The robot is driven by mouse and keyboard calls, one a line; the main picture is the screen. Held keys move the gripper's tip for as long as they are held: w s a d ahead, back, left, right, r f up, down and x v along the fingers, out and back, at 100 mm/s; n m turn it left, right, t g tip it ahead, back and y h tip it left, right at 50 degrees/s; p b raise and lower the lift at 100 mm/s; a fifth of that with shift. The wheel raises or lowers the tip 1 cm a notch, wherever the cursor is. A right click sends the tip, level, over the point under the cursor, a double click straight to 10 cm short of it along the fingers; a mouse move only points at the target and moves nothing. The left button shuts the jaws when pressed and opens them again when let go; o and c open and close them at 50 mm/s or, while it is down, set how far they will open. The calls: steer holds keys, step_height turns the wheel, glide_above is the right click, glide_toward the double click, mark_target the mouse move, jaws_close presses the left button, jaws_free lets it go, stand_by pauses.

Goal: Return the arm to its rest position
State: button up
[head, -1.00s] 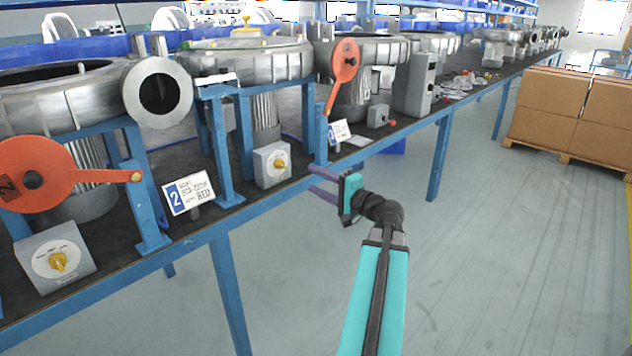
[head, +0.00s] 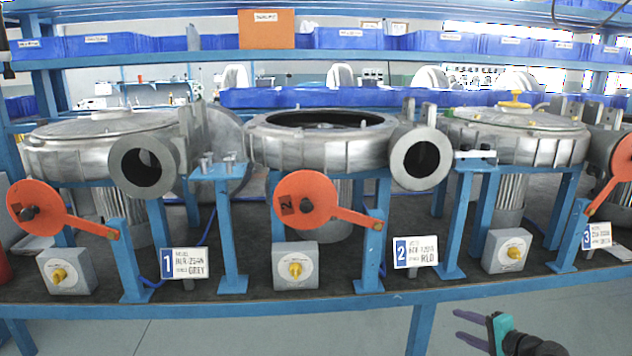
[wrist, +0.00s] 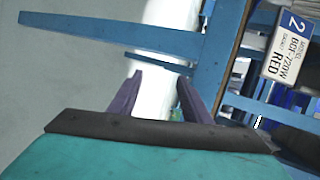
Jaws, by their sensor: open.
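My gripper (head: 470,330) shows at the bottom right of the head view, in front of and below the bench edge. Its two purple fingers are apart and point left, with nothing between them. In the wrist view the fingers of my gripper (wrist: 162,98) are also apart and empty. Behind them are blue bench legs and the grey floor. Most of my arm is below the head picture's lower edge.
The blue bench (head: 330,303) holds blowers, red levers (head: 305,200) and grey switch boxes (head: 295,265). A number 2 card (head: 415,252) stands near the front edge; it also shows in the wrist view (wrist: 287,48). Floor is clear in front.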

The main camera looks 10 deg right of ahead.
steer(key=s+a+f+n+g+y+p, duration=0.1)
steer(key=s+a+f+n+g+p, duration=0.15)
steer(key=a+f, duration=0.55)
steer(key=s+a+f+n+g+y+p, duration=0.15)
steer(key=a+f+g, duration=0.3)
steer(key=a, duration=0.55)
steer(key=s+a+f+n+g+p, duration=0.2)
steer(key=s+a+f+n+g, duration=0.1)
steer(key=a+f, duration=0.55)
steer(key=s+a+f+n+g+h+p, duration=0.2)
steer(key=s+a, duration=0.1)
steer(key=s, duration=0.4)
steer(key=s+a+f+n+g+h+p, duration=0.2)
steer(key=s+a+n+g, duration=0.1)
steer(key=s, duration=0.5)
steer(key=s+a+f+n+g+h+p, duration=0.2)
steer(key=s+a+f+n+g, duration=0.1)
steer(key=s, duration=0.5)
steer(key=shift+s+a, duration=0.25)
steer(key=shift+a, duration=0.1)
steer(key=shift+c, duration=0.2)
steer(key=shift+c, duration=1.4)
steer(key=shift+a, duration=0.1)
